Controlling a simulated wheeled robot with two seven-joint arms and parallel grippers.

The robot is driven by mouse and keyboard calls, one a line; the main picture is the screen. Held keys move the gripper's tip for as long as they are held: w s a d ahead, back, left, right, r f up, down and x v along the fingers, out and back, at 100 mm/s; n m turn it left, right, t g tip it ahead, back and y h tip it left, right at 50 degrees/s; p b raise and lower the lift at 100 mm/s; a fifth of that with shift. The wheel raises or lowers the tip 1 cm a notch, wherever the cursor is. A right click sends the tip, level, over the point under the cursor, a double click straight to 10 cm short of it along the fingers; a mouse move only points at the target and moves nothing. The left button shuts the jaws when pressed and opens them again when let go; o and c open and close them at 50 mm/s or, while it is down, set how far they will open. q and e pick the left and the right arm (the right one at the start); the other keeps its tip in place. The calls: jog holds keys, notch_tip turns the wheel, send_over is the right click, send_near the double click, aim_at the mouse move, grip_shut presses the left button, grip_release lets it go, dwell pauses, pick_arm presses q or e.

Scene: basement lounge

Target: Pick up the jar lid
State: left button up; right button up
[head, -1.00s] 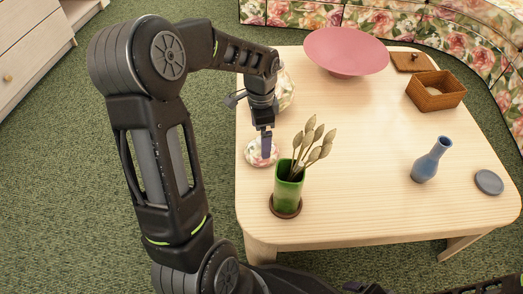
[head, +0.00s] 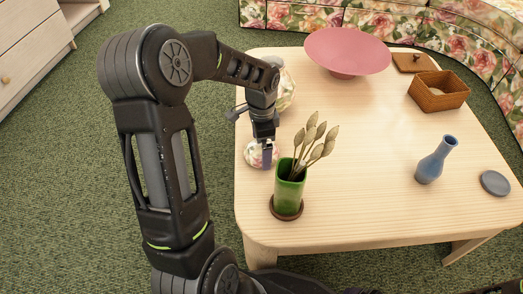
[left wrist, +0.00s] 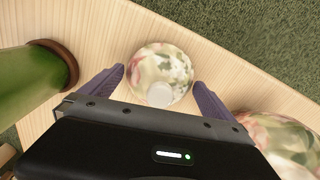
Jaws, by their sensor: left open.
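The jar lid (head: 253,157) is a round floral piece in pink, green and cream, lying on the left edge of the light wood table. In the left wrist view the lid (left wrist: 172,62) shows from above, with a pale round knob. My left gripper (head: 266,155) points down over the lid and partly hides it. In the left wrist view its purple fingers (left wrist: 160,80) are apart, one on each side of the lid, with nothing held. The floral jar (head: 287,93) stands behind the gripper, partly hidden by my arm; it also shows in the left wrist view (left wrist: 285,143).
A green vase (head: 289,196) with dried stems stands close to the right of the lid. A pink bowl (head: 347,50), a wicker basket (head: 440,95), a blue vase (head: 433,162) and a grey-blue disc (head: 494,183) stand farther off. The table middle is clear.

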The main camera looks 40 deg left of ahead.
pick_arm(q)
jog(key=c, duration=1.5)
